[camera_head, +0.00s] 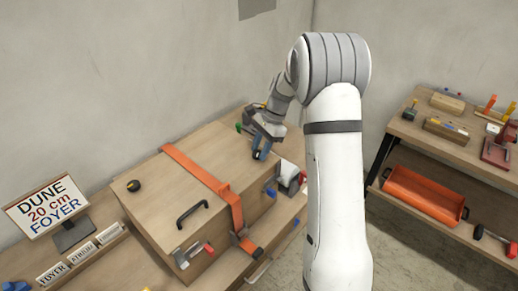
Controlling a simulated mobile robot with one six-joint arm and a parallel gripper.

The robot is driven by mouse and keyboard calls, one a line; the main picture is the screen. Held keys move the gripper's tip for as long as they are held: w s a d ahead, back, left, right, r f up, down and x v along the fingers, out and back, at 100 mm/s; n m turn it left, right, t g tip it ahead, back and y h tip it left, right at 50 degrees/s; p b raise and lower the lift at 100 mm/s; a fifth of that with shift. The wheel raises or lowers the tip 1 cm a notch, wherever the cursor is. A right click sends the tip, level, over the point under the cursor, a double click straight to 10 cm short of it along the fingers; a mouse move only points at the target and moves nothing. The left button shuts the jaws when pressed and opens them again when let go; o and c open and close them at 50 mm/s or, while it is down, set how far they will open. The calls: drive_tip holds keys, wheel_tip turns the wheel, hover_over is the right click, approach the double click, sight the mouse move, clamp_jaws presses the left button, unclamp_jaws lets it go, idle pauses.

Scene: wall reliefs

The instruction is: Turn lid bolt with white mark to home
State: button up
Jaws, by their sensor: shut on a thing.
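A wooden box with a flat lid (212,150) stands on the bench. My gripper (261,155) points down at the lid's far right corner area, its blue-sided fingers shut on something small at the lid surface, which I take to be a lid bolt. The fingers hide it, so I cannot see its white mark or its angle. A second lid bolt, a dark round knob (134,186), sits at the lid's left corner, apart from my gripper. Its mark is too small to read.
An orange strap (196,172) crosses the lid, with a black handle (192,213) left of it. Latches with red and blue parts (194,254) sit on the box front. A sign (47,206) stands at left. A tool bench with an orange tray (422,196) is at right.

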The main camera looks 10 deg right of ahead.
drive_tip(key=m, duration=0.2)
drive_tip(key=m+t, duration=0.2)
drive_tip(key=m, duration=0.1)
drive_tip(key=shift+s+f+m, duration=0.15)
drive_tip(key=shift+s+m, duration=0.15)
drive_tip(key=shift+s, duration=0.05)
idle(0.4)
drive_tip(key=o, duration=1)
drive_tip(key=shift+c, duration=0.2)
drive_tip(key=shift+r, duration=0.2)
drive_tip(key=v, duration=0.7)
drive_tip(key=shift+d+r+b, duration=0.2)
drive_tip(key=shift+r+b, duration=0.1)
drive_tip(key=shift+b, duration=0.1)
drive_tip(key=shift+s, duration=0.1)
